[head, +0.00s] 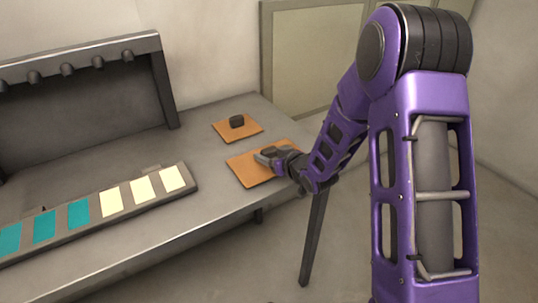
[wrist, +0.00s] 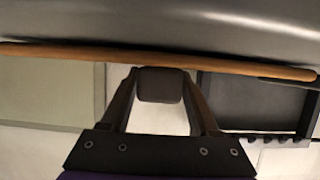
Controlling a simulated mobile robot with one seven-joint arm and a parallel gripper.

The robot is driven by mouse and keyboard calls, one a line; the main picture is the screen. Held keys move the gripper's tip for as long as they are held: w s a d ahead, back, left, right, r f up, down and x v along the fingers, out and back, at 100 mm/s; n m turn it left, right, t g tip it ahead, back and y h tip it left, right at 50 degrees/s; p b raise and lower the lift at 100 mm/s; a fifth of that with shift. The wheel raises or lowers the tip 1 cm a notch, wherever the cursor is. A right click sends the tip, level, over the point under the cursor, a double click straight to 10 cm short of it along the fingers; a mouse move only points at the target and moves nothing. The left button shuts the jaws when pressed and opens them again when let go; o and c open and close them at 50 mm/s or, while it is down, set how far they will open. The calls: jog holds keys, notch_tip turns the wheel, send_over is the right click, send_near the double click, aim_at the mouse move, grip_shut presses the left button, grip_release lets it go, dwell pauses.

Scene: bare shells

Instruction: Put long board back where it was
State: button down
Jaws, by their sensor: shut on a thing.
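The long board (head: 247,174) is a flat orange-brown plate near the right end of the grey table in the head view. My gripper (head: 268,157) reaches over it from the right and hides part of it. In the wrist view my gripper (wrist: 160,76) is shut on a dark block-shaped handle (wrist: 160,88). The board (wrist: 70,52) shows there as a thin wooden strip, edge-on against the grey tabletop. I cannot tell whether it touches the table or is slightly above. A smaller orange board (head: 252,133) with a dark knob (head: 237,121) lies behind it.
A long strip (head: 190,187) with teal and cream squares lies on the table (head: 215,200) to the left. A dark upright rack with knobs (head: 85,100) stands at the back left. The tabletop between the strip and the boards is clear. A pale panel (head: 310,55) is on the wall.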

jog(key=shift+f, duration=0.15)
jog(key=shift+c, duration=0.6)
grip_release()
jog(key=shift+r, duration=0.2)
jog(key=shift+s+d+r, duration=0.1)
jog(key=shift+s+d, duration=0.05)
jog(key=shift+s, duration=0.05)
jog(key=v, duration=1.1)
jog(key=shift+s+p, duration=0.25)
jog(key=shift+p, duration=0.1)
